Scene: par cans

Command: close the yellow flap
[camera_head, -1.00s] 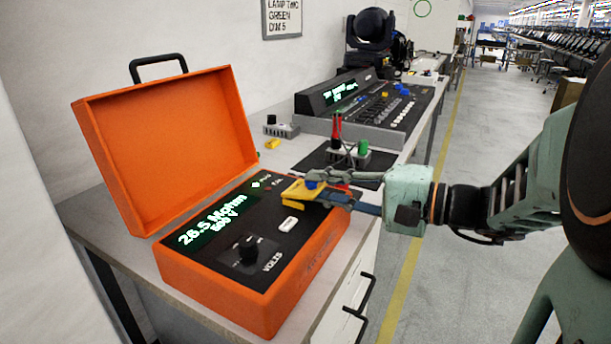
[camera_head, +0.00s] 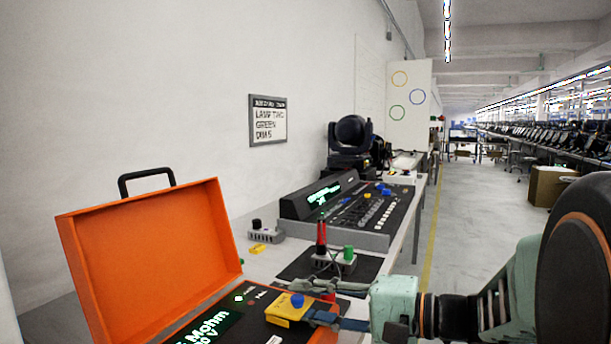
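A yellow piece (camera_head: 285,310) with a blue round top (camera_head: 297,300) is at the bottom of the view. It sits over the black panel of the open orange case. I take it to be the yellow flap, but cannot make out its hinge or whether it is closed. My gripper (camera_head: 312,314) reaches in from the right, its fingertips at the right side of the yellow piece. Its fingers partly cover that side, and I cannot tell whether they touch it or grip it.
The orange case's lid (camera_head: 150,262) stands open at left. Behind the gripper are a black mat (camera_head: 292,268) with red and green connectors, a small grey block (camera_head: 265,236) and a control console (camera_head: 350,215). A wall sign (camera_head: 268,121) reads "LAMP TWO GREEN DIM 5".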

